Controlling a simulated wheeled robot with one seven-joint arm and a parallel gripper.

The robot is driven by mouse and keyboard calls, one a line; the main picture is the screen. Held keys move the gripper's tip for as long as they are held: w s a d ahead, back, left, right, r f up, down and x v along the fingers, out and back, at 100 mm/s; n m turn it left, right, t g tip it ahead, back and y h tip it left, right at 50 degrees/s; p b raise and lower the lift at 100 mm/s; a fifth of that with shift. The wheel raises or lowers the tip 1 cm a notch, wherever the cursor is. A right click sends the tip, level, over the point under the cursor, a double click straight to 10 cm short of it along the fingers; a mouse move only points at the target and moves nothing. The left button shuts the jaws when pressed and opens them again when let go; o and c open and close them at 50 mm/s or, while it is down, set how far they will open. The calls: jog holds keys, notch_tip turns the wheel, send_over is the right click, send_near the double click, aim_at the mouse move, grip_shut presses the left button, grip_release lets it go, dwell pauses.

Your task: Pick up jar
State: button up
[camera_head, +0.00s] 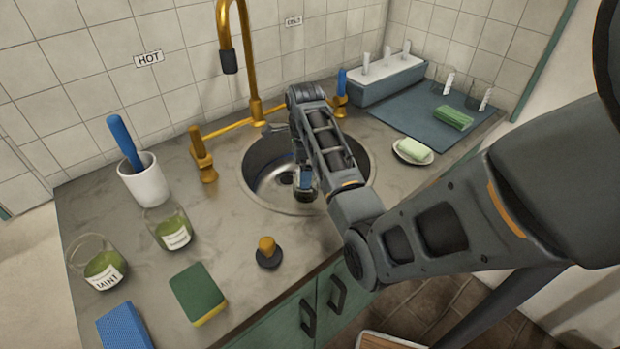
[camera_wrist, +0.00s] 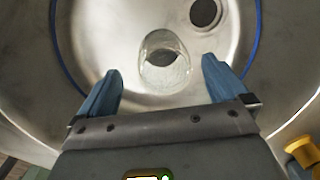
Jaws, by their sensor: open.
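A clear glass jar (camera_wrist: 165,62) stands in the steel sink basin (camera_wrist: 120,30), seen from above in the wrist view. My gripper (camera_wrist: 161,68) is open, with one blue finger to the left of the jar and one to the right, and visible space on both sides. How deep the fingers reach cannot be told. In the head view my gripper (camera_head: 304,182) points down into the sink (camera_head: 262,150), and my arm hides much of the basin. I cannot make out the sink jar there. Two other glass jars with green contents (camera_head: 104,268) (camera_head: 174,232) stand on the left counter.
The brass faucet (camera_head: 252,80) rises behind the sink. A white cup (camera_head: 145,182), green sponge (camera_head: 198,293) and black-based knob (camera_head: 268,252) are left and front. A soap dish (camera_head: 402,156) and drying mat (camera_head: 415,118) lie right. A dark drain (camera_wrist: 204,12) shows beyond the jar.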

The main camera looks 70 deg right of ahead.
jog(key=shift+m+g, duration=0.4)
jog(key=shift+m, duration=0.2)
jog(key=shift+s+d+f+p, duration=0.1)
jog(key=shift+d+f+p, duration=0.1)
jog(key=shift+f, duration=1.15)
jog(key=shift+s+d+f+p, duration=0.1)
jog(key=shift+d+f, duration=0.05)
jog(key=shift+f, duration=1.15)
jog(key=shift+s+d+f+p, duration=0.1)
jog(key=shift+d+f, duration=0.1)
jog(key=shift+f, duration=1.15)
jog(key=c, duration=1.5)
jog(key=shift+r, duration=0.25)
